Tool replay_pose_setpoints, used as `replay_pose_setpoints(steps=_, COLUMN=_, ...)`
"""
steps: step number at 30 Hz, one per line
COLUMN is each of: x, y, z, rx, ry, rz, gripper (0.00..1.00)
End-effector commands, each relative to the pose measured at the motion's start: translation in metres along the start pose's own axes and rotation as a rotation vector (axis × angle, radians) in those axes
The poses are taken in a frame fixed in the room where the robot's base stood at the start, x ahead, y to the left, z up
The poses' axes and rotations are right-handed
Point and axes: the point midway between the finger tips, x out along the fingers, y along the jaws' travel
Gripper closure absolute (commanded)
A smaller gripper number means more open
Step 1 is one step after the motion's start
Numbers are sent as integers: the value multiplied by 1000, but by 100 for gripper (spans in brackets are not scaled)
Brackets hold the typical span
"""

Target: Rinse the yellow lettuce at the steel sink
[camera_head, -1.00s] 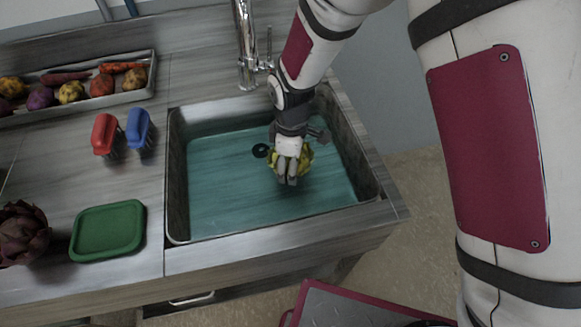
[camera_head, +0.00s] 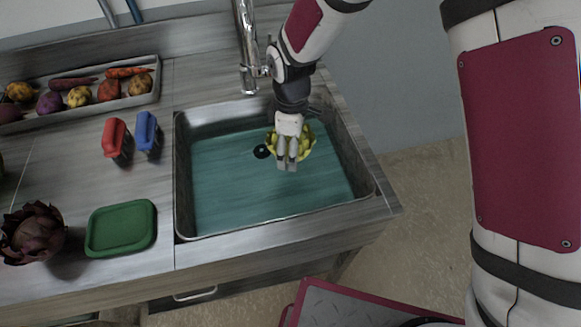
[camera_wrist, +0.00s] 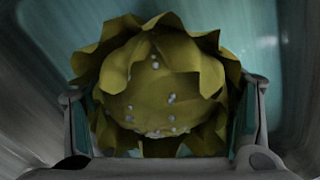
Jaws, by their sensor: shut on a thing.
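The yellow lettuce (camera_head: 306,141) is in my gripper (camera_head: 287,166) over the steel sink (camera_head: 184,190). In the wrist view the lettuce (camera_wrist: 160,85) fills the space between the two fingers (camera_wrist: 162,125), with small pale specks on its leaves. My gripper is shut on it. The sink holds teal water (camera_head: 235,195), and a dark round drain (camera_head: 261,151) shows left of the lettuce. I cannot tell whether the lettuce touches the water. A chrome faucet (camera_head: 246,50) stands at the back of the sink.
Left of the sink are a red brush (camera_head: 116,138), a blue brush (camera_head: 146,131), a green sponge or lid (camera_head: 121,228) and a dark purple artichoke (camera_head: 33,232). A tray (camera_head: 158,80) of vegetables lies at the back left. The left part of the basin is clear.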

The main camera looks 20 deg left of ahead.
Motion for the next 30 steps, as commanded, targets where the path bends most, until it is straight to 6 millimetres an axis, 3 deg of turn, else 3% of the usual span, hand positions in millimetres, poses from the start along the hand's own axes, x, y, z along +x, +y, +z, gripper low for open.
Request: replay_pose_setpoints(steps=30, x=-75, y=0, z=0, rx=1, ry=1, rz=2, gripper=55)
